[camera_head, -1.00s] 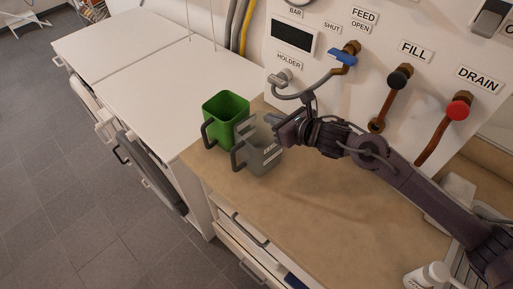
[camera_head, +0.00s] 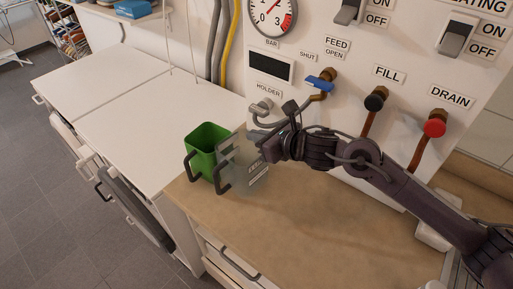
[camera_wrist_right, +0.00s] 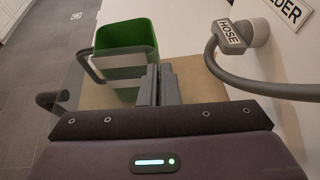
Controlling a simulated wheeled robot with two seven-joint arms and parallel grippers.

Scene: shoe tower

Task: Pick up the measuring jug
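The measuring jug (camera_head: 240,167) is a translucent grey vessel with a dark handle on its left and a printed label. It stands in front of the green container in the head view and looks slightly tilted. My right gripper (camera_head: 268,149) is at the jug's right upper side. In the right wrist view its two fingers (camera_wrist_right: 158,86) are close together at the jug's wall, with the see-through jug (camera_wrist_right: 118,76) to their left. The fingers look shut on the wall. Whether the jug's base touches the counter is hard to tell. My left gripper is out of view.
A green container (camera_head: 206,137) with a dark handle stands close behind the jug. The wooden counter (camera_head: 300,215) is clear in front. A grey hose (camera_wrist_right: 222,70) in its holder is near the gripper on the wall panel. White machines (camera_head: 150,90) are at left.

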